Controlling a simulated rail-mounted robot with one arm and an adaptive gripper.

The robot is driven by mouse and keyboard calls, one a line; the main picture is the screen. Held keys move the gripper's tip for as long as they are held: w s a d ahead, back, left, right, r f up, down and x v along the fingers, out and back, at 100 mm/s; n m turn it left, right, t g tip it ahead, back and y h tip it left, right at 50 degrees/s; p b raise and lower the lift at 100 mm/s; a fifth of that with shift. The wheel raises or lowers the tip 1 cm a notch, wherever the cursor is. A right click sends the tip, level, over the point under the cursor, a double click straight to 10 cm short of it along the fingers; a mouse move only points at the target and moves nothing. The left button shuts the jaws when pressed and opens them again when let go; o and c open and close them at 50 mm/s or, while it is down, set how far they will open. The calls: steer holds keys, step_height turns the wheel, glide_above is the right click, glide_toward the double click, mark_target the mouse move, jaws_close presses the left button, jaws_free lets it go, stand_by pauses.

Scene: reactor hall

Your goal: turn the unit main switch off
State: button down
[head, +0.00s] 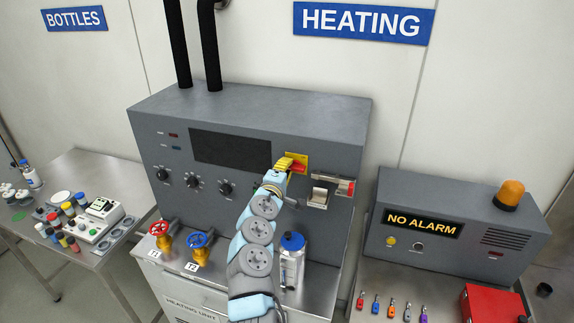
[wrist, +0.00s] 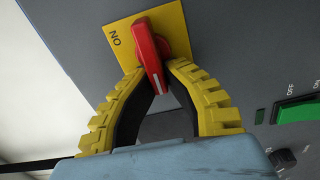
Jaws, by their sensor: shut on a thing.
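The unit main switch is a red handle (wrist: 150,52) on a yellow plate (wrist: 119,38) on the front of the grey heating unit (head: 250,104). In the head view the yellow plate (head: 301,157) is partly hidden by my gripper (head: 283,164). In the wrist view my gripper (wrist: 152,70) has its yellow ribbed fingers closed on both sides of the red handle. The word ON shows on the plate beside the handle, appearing turned over in this view. An OFF mark on the plate is not visible.
A green rocker switch (wrist: 297,111) sits near the gripper in the wrist view. Below the unit's panel stand a red valve (head: 160,233), a blue valve (head: 197,242) and a blue-capped canister (head: 291,258). The NO ALARM box (head: 455,232) is at right.

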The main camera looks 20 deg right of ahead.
steer(key=shift+f+n, duration=0.15)
steer(key=shift+n, duration=0.15)
steer(key=c, duration=1.1)
jaws_free()
steer(key=shift+s+a, duration=0.1)
steer(key=shift+s, duration=0.15)
steer(key=v, duration=1.1)
steer(key=shift+a, duration=0.2)
steer(key=shift+s, duration=0.1)
